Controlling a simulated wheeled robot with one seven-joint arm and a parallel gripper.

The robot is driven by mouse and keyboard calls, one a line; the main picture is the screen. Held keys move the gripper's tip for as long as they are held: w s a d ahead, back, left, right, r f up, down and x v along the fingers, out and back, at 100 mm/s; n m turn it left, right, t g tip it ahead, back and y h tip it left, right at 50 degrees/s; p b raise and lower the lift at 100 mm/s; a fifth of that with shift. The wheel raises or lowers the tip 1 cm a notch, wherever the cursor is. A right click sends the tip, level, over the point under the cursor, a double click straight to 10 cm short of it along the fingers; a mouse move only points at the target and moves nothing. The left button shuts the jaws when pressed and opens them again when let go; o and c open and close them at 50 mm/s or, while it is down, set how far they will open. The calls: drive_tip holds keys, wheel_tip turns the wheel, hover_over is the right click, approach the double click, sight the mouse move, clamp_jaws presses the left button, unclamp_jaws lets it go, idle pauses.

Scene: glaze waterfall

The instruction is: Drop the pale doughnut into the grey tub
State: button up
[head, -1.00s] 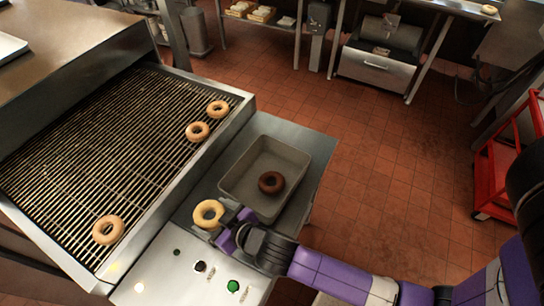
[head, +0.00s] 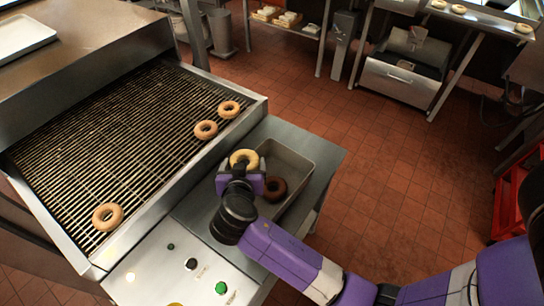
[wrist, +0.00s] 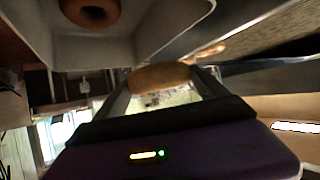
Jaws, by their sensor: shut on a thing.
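The pale doughnut (head: 243,157) is held at the tip of my gripper (head: 240,168), near the left edge of the grey tub (head: 297,158). In the wrist view, the pale doughnut (wrist: 160,77) sits between the two fingers of my gripper (wrist: 163,84), which is shut on it. A dark brown doughnut (head: 275,188) lies inside the tub, partly hidden by my gripper. It also shows in the wrist view (wrist: 90,10) inside the tub (wrist: 170,15). My gripper and arm hide the near left part of the tub.
A wire conveyor (head: 120,150) is to the left, with a raised metal side rail (head: 200,175) beside the tub. Several tan doughnuts (head: 107,217) lie on it. A control panel with buttons (head: 180,270) is in front. A red cart (head: 515,200) stands at right.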

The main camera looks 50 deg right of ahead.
drive_tip(key=s+d+m+g+h, duration=0.2)
drive_tip(key=s+d+m+g, duration=0.2)
drive_tip(key=s+d+m, duration=0.15)
drive_tip(key=shift+n+g, duration=0.3)
drive_tip(key=shift+n, duration=0.05)
drive_tip(key=shift+s+a+f+b, duration=0.15)
drive_tip(key=shift+f+b, duration=0.5)
drive_tip(key=shift+f, duration=0.35)
drive_tip(key=shift+s+a+f+b, duration=0.1)
drive_tip(key=shift+f+b, duration=0.6)
drive_tip(key=shift+f, duration=0.25)
drive_tip(key=shift+s+a+f+b, duration=0.15)
drive_tip(key=shift+f+b, duration=0.5)
drive_tip(key=shift+f, duration=0.35)
drive_tip(key=o, duration=1.3)
drive_tip(key=shift+b+v, duration=0.75)
drive_tip(key=shift+v, duration=3.2)
drive_tip(key=shift+w, duration=0.1)
